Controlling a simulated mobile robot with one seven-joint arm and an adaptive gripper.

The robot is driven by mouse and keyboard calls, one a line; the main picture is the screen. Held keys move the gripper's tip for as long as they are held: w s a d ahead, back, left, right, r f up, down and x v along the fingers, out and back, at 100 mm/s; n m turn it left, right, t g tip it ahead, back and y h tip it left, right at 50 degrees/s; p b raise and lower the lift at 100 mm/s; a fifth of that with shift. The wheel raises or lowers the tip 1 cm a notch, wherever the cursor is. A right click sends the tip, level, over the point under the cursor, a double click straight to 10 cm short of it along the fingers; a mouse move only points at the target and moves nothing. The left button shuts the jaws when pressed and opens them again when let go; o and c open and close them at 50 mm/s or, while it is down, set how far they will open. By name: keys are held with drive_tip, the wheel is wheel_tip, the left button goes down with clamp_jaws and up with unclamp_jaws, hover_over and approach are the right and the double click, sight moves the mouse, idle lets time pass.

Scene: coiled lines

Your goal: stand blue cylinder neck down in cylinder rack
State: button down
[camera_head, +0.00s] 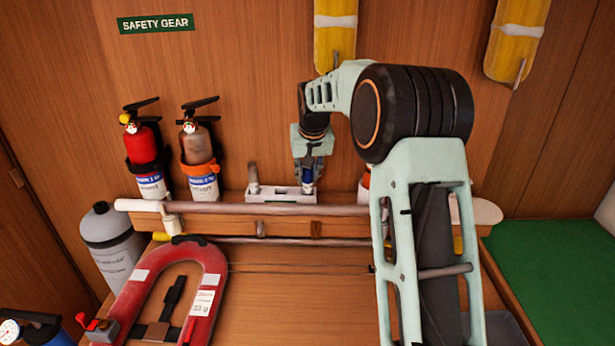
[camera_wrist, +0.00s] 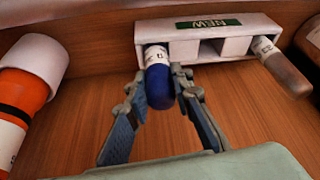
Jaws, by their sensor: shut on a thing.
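The blue cylinder (camera_wrist: 158,85) is a small cylinder with a rounded blue end and a white printed band. In the head view the blue cylinder (camera_head: 308,175) is upright, blue end up, at the right end of the white cylinder rack (camera_head: 281,195). My gripper (camera_wrist: 160,76) is shut on it, one finger on each side. The band end meets the left slot of the rack (camera_wrist: 187,47) in the wrist view. The neck is hidden, and I cannot tell how deep it sits. My gripper (camera_head: 307,180) points down over the rack.
A grey-brown cylinder (camera_head: 252,176) stands in the rack's other end; the middle opening looks empty. Two extinguishers (camera_head: 144,160) (camera_head: 200,160) hang left of the rack. A pale rail (camera_head: 250,208) runs in front. An orange-and-white object (camera_wrist: 22,95) is close by in the wrist view.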

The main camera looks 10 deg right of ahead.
drive_tip(key=shift+f, duration=0.2)
drive_tip(key=c, duration=1.7)
unclamp_jaws()
drive_tip(key=shift+r, duration=0.5)
drive_tip(key=b+v, duration=0.1)
drive_tip(key=v, duration=1)
drive_tip(key=shift+s+r, duration=0.15)
drive_tip(key=shift+r, duration=0.1)
